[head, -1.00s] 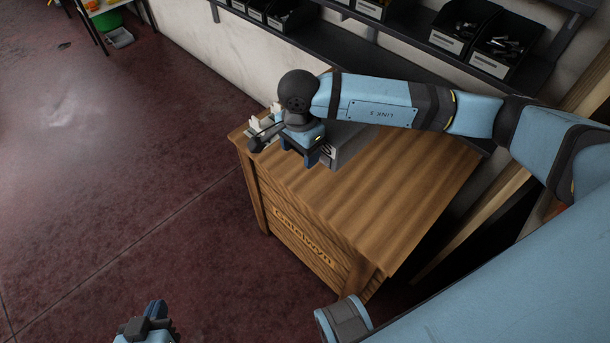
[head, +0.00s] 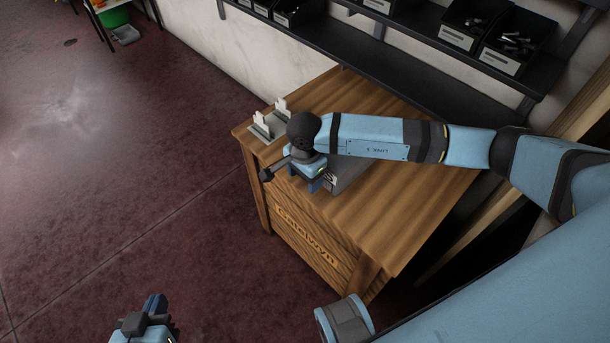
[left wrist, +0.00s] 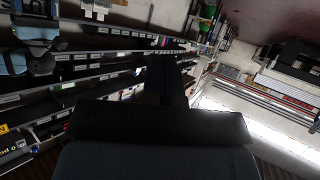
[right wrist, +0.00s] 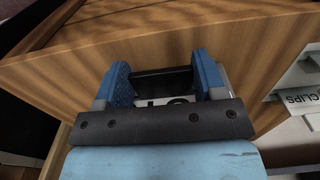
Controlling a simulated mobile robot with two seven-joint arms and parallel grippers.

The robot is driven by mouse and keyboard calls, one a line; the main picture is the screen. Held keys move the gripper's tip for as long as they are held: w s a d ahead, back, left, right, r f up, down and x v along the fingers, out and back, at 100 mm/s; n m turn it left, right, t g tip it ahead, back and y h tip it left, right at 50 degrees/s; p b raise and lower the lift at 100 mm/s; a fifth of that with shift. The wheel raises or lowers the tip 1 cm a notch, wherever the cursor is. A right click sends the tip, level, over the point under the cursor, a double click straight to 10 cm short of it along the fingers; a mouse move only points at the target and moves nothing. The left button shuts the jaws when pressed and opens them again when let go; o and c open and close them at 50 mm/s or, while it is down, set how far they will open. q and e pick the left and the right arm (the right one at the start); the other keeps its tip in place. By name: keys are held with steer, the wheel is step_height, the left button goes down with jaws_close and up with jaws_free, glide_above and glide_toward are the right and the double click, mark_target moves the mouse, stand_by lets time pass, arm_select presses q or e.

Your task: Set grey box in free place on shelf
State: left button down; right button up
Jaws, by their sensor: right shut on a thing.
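The grey box (head: 350,172) is at the wooden table's left part, partly covered by my right arm; a label shows on its near end. I cannot tell whether it touches the tabletop. My right gripper (head: 312,182) is at its near end, shut on it; in the right wrist view the blue fingers (right wrist: 163,80) stand either side of a dark bar, with a white label behind. My left gripper (head: 152,318) is low at the bottom left, away from the table; its dark fingers look together in the left wrist view (left wrist: 168,80). The dark shelf (head: 375,70) runs along the wall.
A grey piece with white upright tabs (head: 268,125) lies at the wooden table's (head: 400,200) left corner. The tabletop's right part is clear.

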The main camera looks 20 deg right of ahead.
steer(key=shift+f, duration=0.15)
steer(key=o, duration=1.3)
